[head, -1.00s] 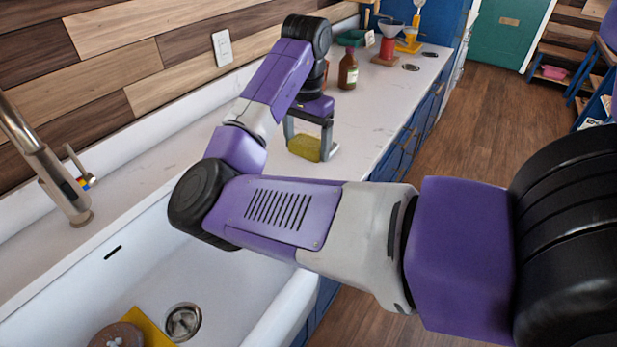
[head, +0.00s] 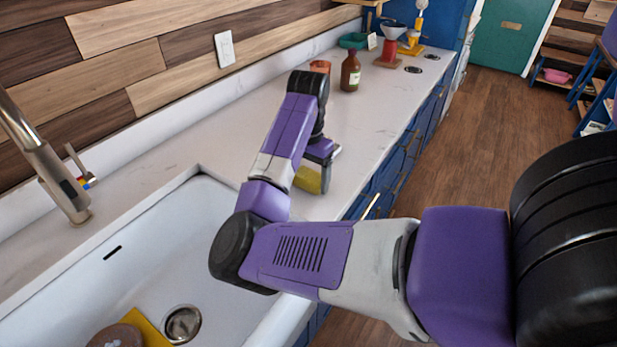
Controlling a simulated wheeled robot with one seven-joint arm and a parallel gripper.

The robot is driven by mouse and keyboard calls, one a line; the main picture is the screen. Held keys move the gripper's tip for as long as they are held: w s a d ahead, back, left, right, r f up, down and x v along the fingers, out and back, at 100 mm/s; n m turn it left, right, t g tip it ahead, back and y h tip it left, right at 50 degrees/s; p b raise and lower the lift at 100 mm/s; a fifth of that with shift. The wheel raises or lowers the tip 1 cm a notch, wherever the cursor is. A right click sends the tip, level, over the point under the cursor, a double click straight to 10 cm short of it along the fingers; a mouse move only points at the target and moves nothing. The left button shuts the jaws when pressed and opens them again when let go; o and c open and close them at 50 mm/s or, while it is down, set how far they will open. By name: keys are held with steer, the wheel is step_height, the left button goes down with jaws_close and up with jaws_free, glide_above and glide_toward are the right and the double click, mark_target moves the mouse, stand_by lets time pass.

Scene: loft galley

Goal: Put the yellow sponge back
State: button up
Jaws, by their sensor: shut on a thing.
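The yellow sponge (head: 308,181) shows in the head view just above or on the white counter, to the right of the sink. My gripper (head: 317,177) is shut on it, pointing down. My own arm hides the sponge's left part, and I cannot tell whether its underside touches the counter. The white sink (head: 80,262) lies at lower left, with a drain (head: 182,324) in its floor. In the sink a flat yellow piece (head: 150,332) lies partly under a round brown thing (head: 115,337).
A faucet (head: 50,170) stands behind the sink. A brown bottle (head: 350,72) and an orange-brown cup (head: 320,67) stand on the counter beyond my gripper. A red stand with a white funnel (head: 391,45) is further back. The counter (head: 235,140) left of my arm is clear.

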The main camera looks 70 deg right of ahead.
mark_target(309, 176)
steer(key=o, duration=1.2)
steer(key=shift+f, duration=0.15)
steer(key=shift+c, duration=0.2)
step_height(309, 176, up, 12)
steer(key=p, duration=0.1)
steer(key=shift+r, duration=0.2)
